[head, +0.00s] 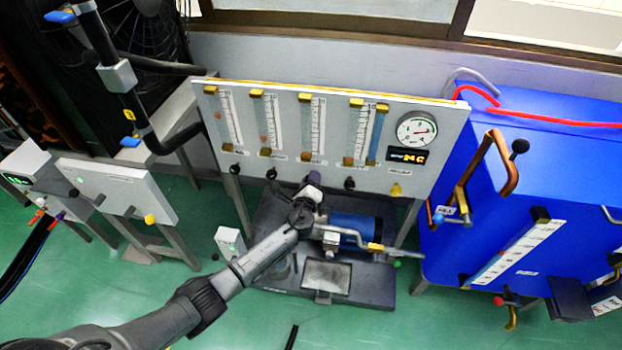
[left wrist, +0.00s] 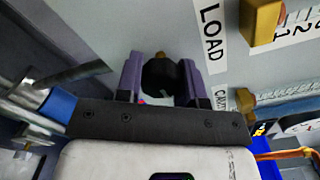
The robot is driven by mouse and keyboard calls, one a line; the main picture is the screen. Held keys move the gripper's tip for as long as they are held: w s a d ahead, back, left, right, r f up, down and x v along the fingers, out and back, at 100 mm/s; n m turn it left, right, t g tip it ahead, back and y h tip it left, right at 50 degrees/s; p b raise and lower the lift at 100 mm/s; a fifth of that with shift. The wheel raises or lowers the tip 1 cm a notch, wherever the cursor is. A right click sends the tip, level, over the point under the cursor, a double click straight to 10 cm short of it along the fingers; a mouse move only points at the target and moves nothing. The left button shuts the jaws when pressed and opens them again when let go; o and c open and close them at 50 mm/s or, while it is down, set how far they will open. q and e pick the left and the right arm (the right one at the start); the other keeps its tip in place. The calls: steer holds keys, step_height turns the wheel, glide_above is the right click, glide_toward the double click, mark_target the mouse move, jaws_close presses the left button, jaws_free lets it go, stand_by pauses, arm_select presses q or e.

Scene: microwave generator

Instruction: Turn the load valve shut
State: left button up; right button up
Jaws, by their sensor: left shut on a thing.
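The load valve is a round black knob (left wrist: 160,78) on the grey flowmeter panel (head: 440,165). The LOAD label (left wrist: 211,35) is right beside it in the left wrist view. My left gripper (head: 313,182) is at the panel's lower edge, and in the left wrist view its two purple fingers (left wrist: 159,80) are on either side of the knob, shut on it. My right gripper is not in view.
Other black knobs (head: 271,173) (head: 350,183) and a yellow knob (head: 396,190) are along the same panel edge. A blue cabinet (head: 560,190) stands at right.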

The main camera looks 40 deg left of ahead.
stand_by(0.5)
arm_select(q)
steer(key=o, duration=0.9)
steer(key=shift+o, duration=0.2)
steer(key=shift+s+d, duration=0.1)
steer(key=shift+s, duration=0.1)
steer(key=p+v, duration=0.4)
steer(key=v, duration=0.9)
steer(key=shift+s+p, duration=0.2)
steer(key=shift+p, duration=0.15)
